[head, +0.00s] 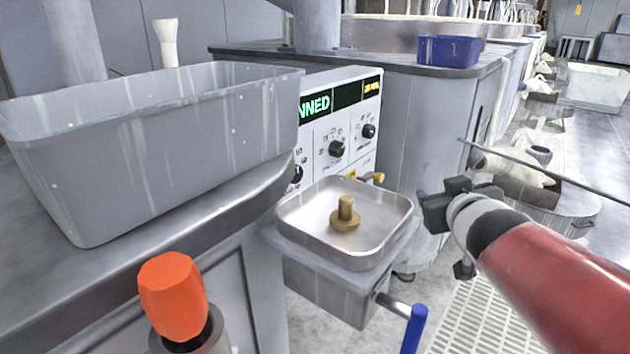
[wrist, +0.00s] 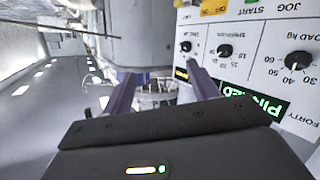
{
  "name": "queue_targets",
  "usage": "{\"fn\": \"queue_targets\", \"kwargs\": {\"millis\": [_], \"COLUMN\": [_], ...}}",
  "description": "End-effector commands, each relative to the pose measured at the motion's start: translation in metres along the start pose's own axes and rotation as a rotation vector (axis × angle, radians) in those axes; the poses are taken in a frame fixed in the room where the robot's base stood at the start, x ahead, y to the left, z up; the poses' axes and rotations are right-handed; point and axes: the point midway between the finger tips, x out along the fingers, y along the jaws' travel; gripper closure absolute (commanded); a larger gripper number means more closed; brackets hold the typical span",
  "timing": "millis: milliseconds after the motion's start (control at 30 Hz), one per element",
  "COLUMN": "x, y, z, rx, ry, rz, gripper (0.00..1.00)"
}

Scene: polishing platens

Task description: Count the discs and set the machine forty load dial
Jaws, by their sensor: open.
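The machine's control panel (head: 340,120) stands behind the metal tray, its left part hidden by a grey bin. A green display reads "NNED" in the head view. The wrist view shows the panel upside down, with "FORTY" at its edge and the black load dial (wrist: 297,60) marked "LOAD KG"; I cannot tell its setting. Two more dials (wrist: 225,50) (wrist: 186,46) sit beside it. My gripper (head: 440,203) is open and empty, right of the tray and apart from the panel; its fingers show in the wrist view (wrist: 162,85). I cannot make out any discs for certain.
A square metal tray (head: 299,208) holds a brass flanged peg (head: 345,215). A large grey bin (head: 170,140) stands left, an orange knob (head: 172,295) in front. A blue bin (head: 448,51) marked 1 sits behind. A blue-handled lever (head: 414,330) juts out below the tray.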

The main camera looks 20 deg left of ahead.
Motion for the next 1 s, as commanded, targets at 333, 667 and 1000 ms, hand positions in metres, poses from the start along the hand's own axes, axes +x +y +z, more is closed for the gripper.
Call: {"fn": "queue_targets", "kwargs": {"millis": [333, 667, 1000], "x": [0.062, 0.057, 0.084], "y": [-0.155, -0.199, -0.239], "z": [-0.04, -0.041, -0.06], "rx": [-0.062, -0.048, -0.049], "ry": [0.413, 0.468, 0.467], "rz": [-0.708, -0.932, -0.928], "gripper": [0.41, 0.41, 0.41]}}
